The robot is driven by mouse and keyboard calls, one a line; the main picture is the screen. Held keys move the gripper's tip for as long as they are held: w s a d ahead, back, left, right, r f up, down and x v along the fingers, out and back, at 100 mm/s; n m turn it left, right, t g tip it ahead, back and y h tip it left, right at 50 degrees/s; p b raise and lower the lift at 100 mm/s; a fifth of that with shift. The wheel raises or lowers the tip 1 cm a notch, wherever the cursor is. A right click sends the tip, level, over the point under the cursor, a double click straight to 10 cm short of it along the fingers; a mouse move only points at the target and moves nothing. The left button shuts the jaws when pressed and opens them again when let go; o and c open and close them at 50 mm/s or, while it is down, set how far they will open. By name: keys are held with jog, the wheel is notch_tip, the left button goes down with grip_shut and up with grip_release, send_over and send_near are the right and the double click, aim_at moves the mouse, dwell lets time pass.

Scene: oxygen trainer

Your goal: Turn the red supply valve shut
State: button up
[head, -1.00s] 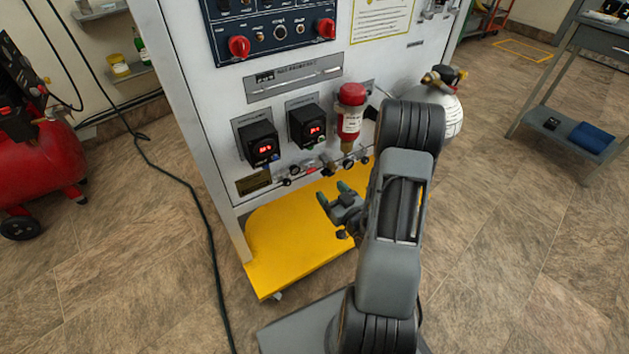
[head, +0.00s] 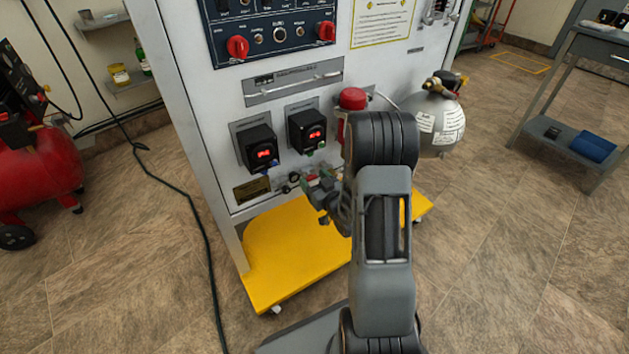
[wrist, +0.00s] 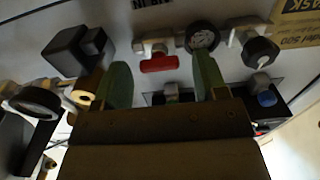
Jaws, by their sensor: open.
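The red supply valve has a small red T-shaped handle (wrist: 160,63) on a pale metal fitting. In the wrist view it shows between and just beyond my two green fingertips, with no contact visible. My gripper (wrist: 163,82) is open and empty. In the head view the red handle (head: 311,178) is small on the lower panel pipework, and my gripper (head: 319,188) is right at it, partly hidden by my arm. I cannot tell the exact gap between the fingertips and the handle.
Another black knob (wrist: 38,100) is at the far left. Two boxes with red displays (head: 258,147) are above the pipework. A yellow base plate (head: 290,255) juts out below.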

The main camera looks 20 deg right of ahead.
jog(key=c, duration=0.9)
jog(key=shift+m, duration=0.4)
jog(key=m, duration=0.4)
jog(key=shift+d, duration=0.1)
jog(key=m, duration=0.4)
jog(key=shift+d+m+p, duration=0.1)
jog(key=shift+m+p, duration=0.2)
jog(key=shift+p, duration=0.1)
jog(key=m+p, duration=0.1)
jog(key=m, duration=0.3)
jog(key=shift+f, duration=0.1)
jog(key=shift+f+m+p, duration=0.1)
jog(key=shift+m+p, duration=0.45)
jog(key=shift+m, duration=1.65)
